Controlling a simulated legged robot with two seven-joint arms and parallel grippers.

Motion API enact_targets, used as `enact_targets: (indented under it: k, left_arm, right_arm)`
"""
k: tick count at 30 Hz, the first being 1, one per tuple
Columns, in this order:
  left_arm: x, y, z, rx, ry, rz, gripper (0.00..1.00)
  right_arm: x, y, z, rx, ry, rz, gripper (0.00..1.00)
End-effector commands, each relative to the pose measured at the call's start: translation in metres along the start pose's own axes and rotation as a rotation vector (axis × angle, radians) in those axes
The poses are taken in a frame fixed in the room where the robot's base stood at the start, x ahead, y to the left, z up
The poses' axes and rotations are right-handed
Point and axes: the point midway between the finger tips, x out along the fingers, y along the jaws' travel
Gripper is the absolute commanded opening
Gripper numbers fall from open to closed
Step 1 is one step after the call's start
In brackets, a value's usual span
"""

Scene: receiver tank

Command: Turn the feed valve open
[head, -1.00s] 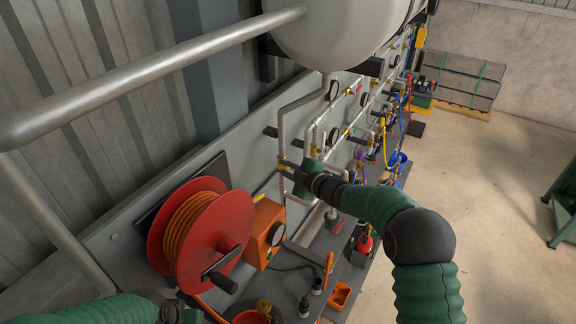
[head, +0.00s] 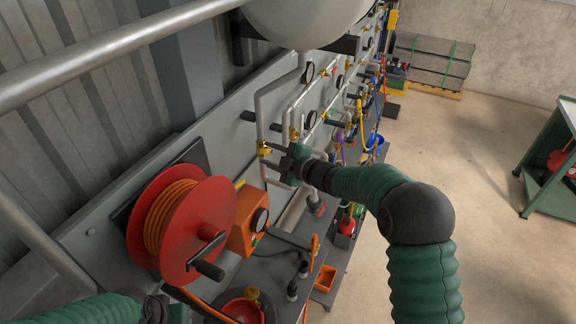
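My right gripper (head: 272,157) is at the pipework below the white tank. Its two dark fingers look apart and point left at a brass valve fitting (head: 264,148) on the grey vertical pipe. The fitting is by the upper finger; I cannot tell whether they touch. I cannot tell for certain which fitting is the feed valve, and its handle is not clear. Another brass fitting (head: 294,134) is on the pipe just to the right. My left arm is at the bottom left; its gripper (head: 178,312) is cut by the frame edge and its fingers are unclear.
A red hose reel (head: 205,215) with a black crank and an orange box (head: 244,222) with a gauge stand left of my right gripper. The white tank (head: 305,18) hangs above. More gauges and valves line the panel behind.

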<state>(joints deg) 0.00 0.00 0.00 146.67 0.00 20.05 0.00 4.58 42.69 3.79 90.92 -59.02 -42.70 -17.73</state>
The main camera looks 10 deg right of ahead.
Motion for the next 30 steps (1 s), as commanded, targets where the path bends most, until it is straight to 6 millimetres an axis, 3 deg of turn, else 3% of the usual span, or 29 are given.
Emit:
enact_targets:
  k: [1, 9, 15, 24, 27, 30]
  left_arm:
    - [0.014, 0.000, 0.004, 0.000, 0.000, 0.000, 0.36]
    - [0.042, 0.000, 0.010, 0.000, 0.000, 0.000, 0.36]
    - [0.049, 0.000, 0.012, 0.000, 0.000, 0.000, 0.36]
    - [0.048, 0.000, 0.011, 0.000, 0.000, 0.000, 0.36]
    - [0.054, 0.000, 0.013, 0.000, 0.000, 0.000, 0.36]
    - [0.080, 0.000, 0.019, 0.000, 0.000, 0.000, 0.36]
  right_arm:
    - [-0.013, -0.005, 0.003, -0.003, -0.001, 0.003, 0.37]
    - [-0.091, -0.005, -0.001, -0.004, -0.001, 0.001, 0.37]
    - [-0.122, -0.004, -0.003, -0.004, 0.001, -0.002, 0.37]
    - [-0.127, -0.003, -0.004, -0.001, 0.001, -0.003, 0.37]
    - [-0.121, -0.010, -0.003, -0.014, 0.016, 0.004, 0.24]
    - [-0.096, -0.037, 0.001, -0.088, 0.085, 0.068, 0.11]
